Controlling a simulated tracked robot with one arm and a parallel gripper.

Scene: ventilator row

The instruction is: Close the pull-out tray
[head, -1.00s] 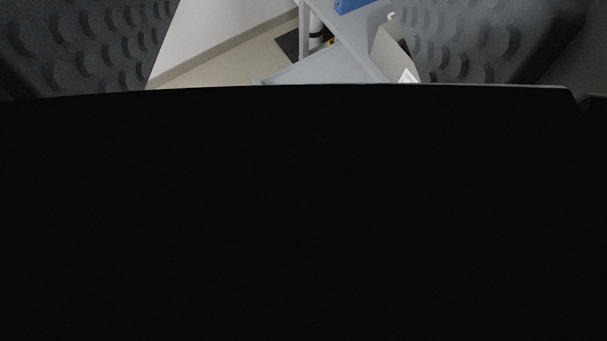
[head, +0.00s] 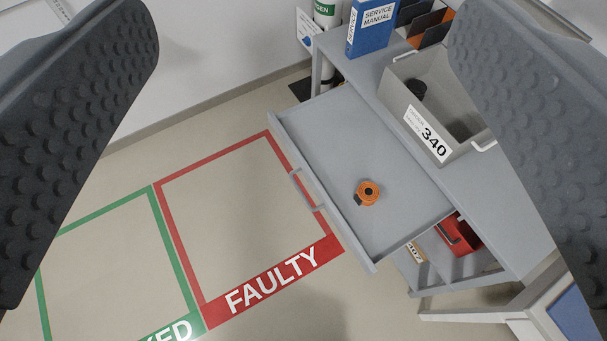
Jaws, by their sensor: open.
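The grey pull-out tray (head: 330,135) stands extended from the grey bench (head: 362,52), toward the left and the floor. Its front panel (head: 345,232) carries a grey bar handle (head: 307,191). An orange and black round object (head: 367,193) lies inside the tray. My gripper (head: 305,130) is open, its two dark studded fingers wide apart at the left and right edges of the view. Nothing is between the fingertips, and neither finger appears to touch the tray; their exact distance from it is hard to tell.
On the bench stand a grey bin (head: 395,92) labelled 340 and a blue service manual (head: 368,28). A red item (head: 458,236) sits on the shelf below. The floor inside the red FAULTY outline (head: 285,284) is bare. A white frame (head: 470,314) stands at lower right.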

